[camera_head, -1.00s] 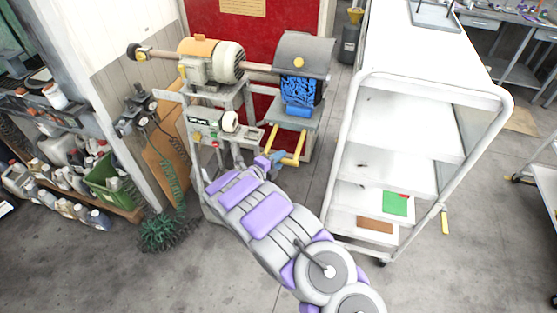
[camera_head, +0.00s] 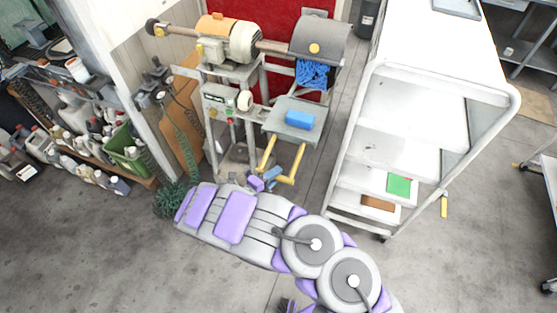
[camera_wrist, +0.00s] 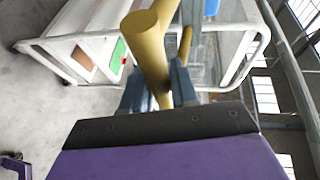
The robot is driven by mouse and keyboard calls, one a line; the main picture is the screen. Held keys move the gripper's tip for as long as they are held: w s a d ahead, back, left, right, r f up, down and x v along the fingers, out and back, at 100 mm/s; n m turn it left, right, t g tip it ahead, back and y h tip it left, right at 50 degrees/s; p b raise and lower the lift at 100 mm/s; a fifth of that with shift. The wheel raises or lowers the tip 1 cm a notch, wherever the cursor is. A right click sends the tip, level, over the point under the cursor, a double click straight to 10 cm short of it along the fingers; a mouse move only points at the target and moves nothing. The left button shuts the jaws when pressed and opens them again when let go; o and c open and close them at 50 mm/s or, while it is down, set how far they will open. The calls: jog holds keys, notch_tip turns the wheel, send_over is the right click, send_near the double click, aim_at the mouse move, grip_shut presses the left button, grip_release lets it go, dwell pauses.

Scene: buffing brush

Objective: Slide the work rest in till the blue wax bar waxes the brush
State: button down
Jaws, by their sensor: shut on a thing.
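The brush (camera_head: 312,74) shows as blue strands under the grey hood at the right end of the machine. The work rest (camera_head: 281,122) is a grey plate below and in front of it, with a yellow bar handle (camera_head: 299,162) hanging from its near side. The blue wax bar (camera_head: 299,119) lies on the plate, with a visible gap between it and the brush. My gripper (camera_head: 264,180) is low at the handle's left end. In the wrist view, my gripper (camera_wrist: 160,88) is shut on the yellow handle (camera_wrist: 148,50), which runs between its fingers.
The motor and control box (camera_head: 218,97) are left of the rest. Bottles and a green crate (camera_head: 125,150) line the left wall.

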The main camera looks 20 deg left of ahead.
jog(key=shift+s+f, duration=0.2)
jog(key=shift+s, duration=0.8)
jog(key=c, duration=1)
grip_release()
jog(key=shift+w, duration=0.15)
jog(key=shift+o, duration=0.2)
jog(key=shift+r, duration=0.1)
jog(key=shift+a, duration=0.1)
jog(key=p+v, duration=0.1)
jog(key=v, duration=1.6)
jog(key=shift+a+p, duration=0.2)
jog(key=shift+p, duration=0.15)
